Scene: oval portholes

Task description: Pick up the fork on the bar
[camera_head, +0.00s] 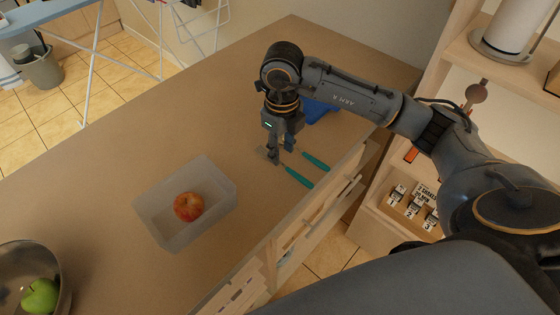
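Two teal-handled utensils lie on the wooden bar (130,130) near its right edge. One handle (299,178) is nearer, and a flat grey metal part shows to its left, beside the fingers. The other handle (316,161) lies a little farther back. Its head is hidden behind my gripper, and I cannot tell which of the two is the fork. My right gripper (281,154) points down over the metal ends of the utensils, its two fingers apart with nothing visibly held. Whether it touches them is unclear. My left gripper is out of view.
A translucent bin (155,222) with a red apple (188,206) stands left of the gripper. A metal bowl (50,258) with a green apple (40,296) is at the lower left. A blue object (318,110) lies behind the gripper. Shelves (390,225) stand at the right.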

